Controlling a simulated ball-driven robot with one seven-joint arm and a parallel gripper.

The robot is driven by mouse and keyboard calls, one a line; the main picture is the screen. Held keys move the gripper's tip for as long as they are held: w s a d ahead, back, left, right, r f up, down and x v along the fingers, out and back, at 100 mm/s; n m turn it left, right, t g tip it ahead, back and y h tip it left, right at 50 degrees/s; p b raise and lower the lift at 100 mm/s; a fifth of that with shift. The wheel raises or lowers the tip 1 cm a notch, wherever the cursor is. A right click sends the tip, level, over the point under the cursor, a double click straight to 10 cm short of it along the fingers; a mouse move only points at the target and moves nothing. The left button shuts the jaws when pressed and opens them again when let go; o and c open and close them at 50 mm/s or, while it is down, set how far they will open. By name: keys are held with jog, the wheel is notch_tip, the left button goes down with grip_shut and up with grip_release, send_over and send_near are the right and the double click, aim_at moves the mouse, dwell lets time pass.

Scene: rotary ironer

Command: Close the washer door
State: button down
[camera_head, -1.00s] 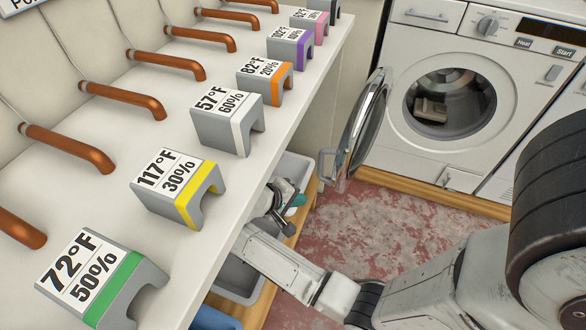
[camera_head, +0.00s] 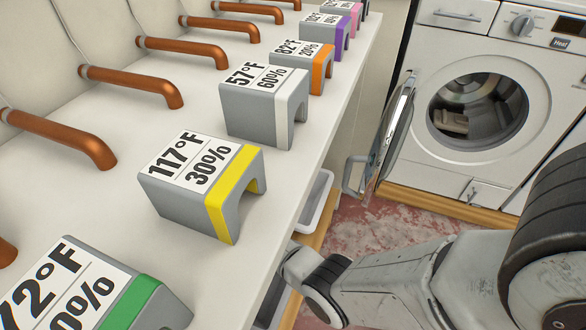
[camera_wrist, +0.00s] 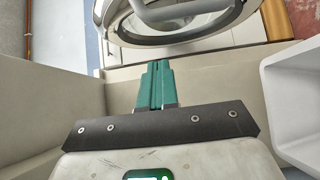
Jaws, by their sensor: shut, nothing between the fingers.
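The washer (camera_head: 505,165) stands at the back right in the head view, with a round dark opening. Its door (camera_head: 394,132) hangs wide open to the left, seen nearly edge-on, with a grey loop handle (camera_head: 354,176) on its free edge. In the wrist view the round door rim (camera_wrist: 205,38) and the grey handle bar (camera_wrist: 180,16) show at the top. My gripper (camera_wrist: 156,66) has its teal fingers together and empty, pointing toward the door and a little short of the handle in the picture. In the head view my gripper is hidden below the counter.
A long white counter (camera_head: 240,275) with labelled grey blocks (camera_head: 205,180) and copper pipes (camera_head: 130,86) fills the left. A white bin (camera_head: 318,205) sits under its edge; a pale bin wall (camera_wrist: 292,100) is close on the right in the wrist view. Red floor lies before the washer.

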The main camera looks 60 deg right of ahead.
jog(key=s+d, duration=0.3)
jog(key=s, duration=0.3)
jog(key=shift+s, duration=0.2)
jog(key=shift+d, duration=0.1)
